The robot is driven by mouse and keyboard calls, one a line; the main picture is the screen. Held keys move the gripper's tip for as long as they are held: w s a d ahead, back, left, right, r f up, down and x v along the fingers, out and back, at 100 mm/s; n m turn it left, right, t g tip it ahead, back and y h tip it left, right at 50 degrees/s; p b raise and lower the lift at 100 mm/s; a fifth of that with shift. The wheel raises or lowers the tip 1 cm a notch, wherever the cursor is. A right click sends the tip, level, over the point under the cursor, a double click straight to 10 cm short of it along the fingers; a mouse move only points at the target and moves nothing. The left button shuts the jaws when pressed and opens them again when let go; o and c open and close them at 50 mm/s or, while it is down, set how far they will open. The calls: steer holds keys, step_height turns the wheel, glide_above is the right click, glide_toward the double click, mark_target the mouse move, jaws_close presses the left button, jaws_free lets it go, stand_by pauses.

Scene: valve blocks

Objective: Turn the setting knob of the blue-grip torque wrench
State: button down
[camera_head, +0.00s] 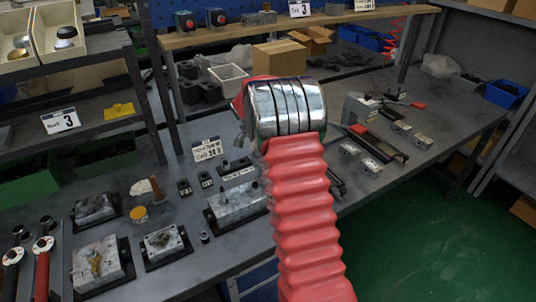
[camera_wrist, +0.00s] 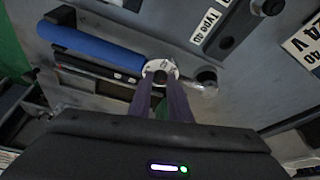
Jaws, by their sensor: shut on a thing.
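The blue-grip torque wrench (camera_wrist: 95,45) lies at the upper left of the wrist view, its long blue handle slanting down to the right. A white ring with dark marks (camera_wrist: 161,66) sits at the end of the grip. My gripper (camera_wrist: 160,84) reaches down to this ring, with its two fingers on either side of the dark setting knob (camera_wrist: 160,76). It is shut on the knob, which the fingers partly cover. In the head view my red-sleeved arm hides the gripper, and I cannot make out the blue grip there.
In the head view, valve blocks (camera_head: 238,205) stand on the grey bench, and a red-handled tool (camera_head: 42,272) is at the lower left. Shelves rise behind.

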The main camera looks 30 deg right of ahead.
steer(key=m, duration=0.1)
steer(key=m+g, duration=0.1)
steer(key=m, duration=0.1)
steer(key=m+g, duration=0.1)
steer(key=shift+w+m, duration=0.3)
steer(key=shift+m, duration=0.1)
steer(key=c, duration=1.6)
jaws_free()
steer(key=shift+c, duration=0.2)
steer(key=v, duration=1.3)
steer(key=shift+r, duration=0.3)
steer(key=shift+w+a, duration=0.1)
